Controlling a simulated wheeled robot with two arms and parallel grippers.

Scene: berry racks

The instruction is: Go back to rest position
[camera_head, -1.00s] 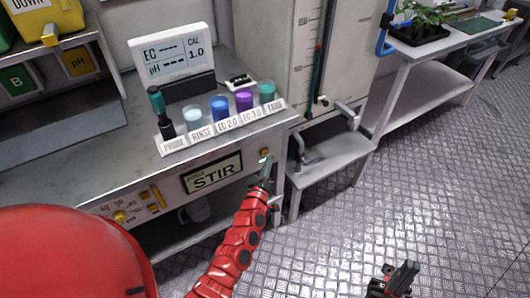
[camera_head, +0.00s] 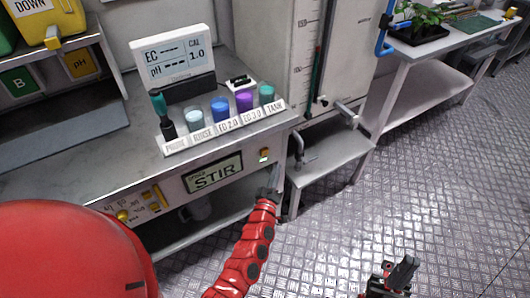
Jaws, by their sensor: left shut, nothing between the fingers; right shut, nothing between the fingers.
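My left gripper (camera_head: 272,180) is shut and empty, at the end of the red arm. It is just below and apart from the small lit button (camera_head: 264,152) on the bench front, right of the STIR display (camera_head: 213,174). My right gripper (camera_head: 402,272) is shut and empty, low in the picture over the metal floor.
The bench (camera_head: 95,163) carries a meter screen (camera_head: 173,55), a probe (camera_head: 162,114) and a labelled row of cups (camera_head: 221,109). A grey step-like stand (camera_head: 330,152) is to its right. A plant tray (camera_head: 420,38) sits on a white table. The floor (camera_head: 420,180) is clear.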

